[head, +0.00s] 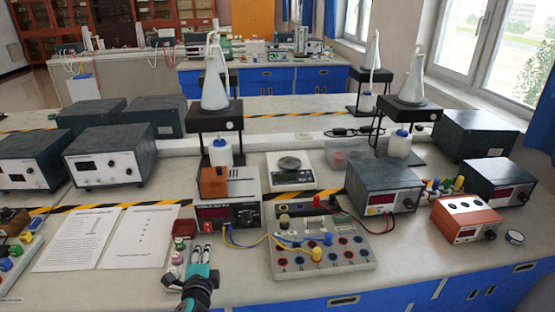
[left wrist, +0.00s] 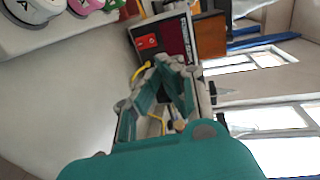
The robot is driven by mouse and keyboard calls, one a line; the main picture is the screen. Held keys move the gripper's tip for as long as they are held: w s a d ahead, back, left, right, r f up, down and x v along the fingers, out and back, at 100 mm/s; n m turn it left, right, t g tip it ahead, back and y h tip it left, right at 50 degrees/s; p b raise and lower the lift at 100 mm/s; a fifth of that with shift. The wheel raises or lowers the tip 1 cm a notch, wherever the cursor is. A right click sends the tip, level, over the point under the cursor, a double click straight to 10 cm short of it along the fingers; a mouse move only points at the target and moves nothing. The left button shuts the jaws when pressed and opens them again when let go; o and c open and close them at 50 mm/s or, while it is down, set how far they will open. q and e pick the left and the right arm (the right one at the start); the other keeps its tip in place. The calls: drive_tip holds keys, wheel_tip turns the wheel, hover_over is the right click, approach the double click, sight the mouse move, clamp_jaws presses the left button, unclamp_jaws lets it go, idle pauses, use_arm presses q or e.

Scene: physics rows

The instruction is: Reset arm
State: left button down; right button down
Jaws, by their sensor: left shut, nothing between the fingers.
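My left gripper (head: 203,254) reaches in from the bottom of the head view, over the front part of the bench. It has teal links and grey fingertips. It is shut and empty. In the left wrist view its fingers (left wrist: 172,66) come together at the tips, with nothing held between them. My right gripper does not show in either view.
A panel with knobs and wires (head: 345,262) lies right of my gripper. A power supply (head: 228,208) stands behind it, close to a small red-topped block (head: 184,228). Paper sheets (head: 140,237) lie left. The bench's front edge is close.

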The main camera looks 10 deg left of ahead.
use_arm(q)
drive_tip(key=s+d+f+n+g+h, duration=0.2)
drive_tip(key=s+d+n+g, duration=0.2)
drive_tip(key=s, duration=0.6)
drive_tip(key=s+d+f+n+g+h, duration=0.2)
drive_tip(key=s+d+n+g, duration=0.2)
drive_tip(key=s, duration=0.6)
drive_tip(key=s+d+f+n+g+h, duration=0.2)
drive_tip(key=s+d+n+g, duration=0.15)
drive_tip(key=s, duration=0.75)
wheel_tip(320, 180, down, 26)
drive_tip(key=s+g, duration=0.1)
drive_tip(key=s+a+f+g, duration=0.1)
drive_tip(key=s+a+f, duration=0.2)
drive_tip(key=s+f, duration=1.2)
drive_tip(key=shift+s+f+y, duration=0.3)
drive_tip(key=shift+s, duration=0.5)
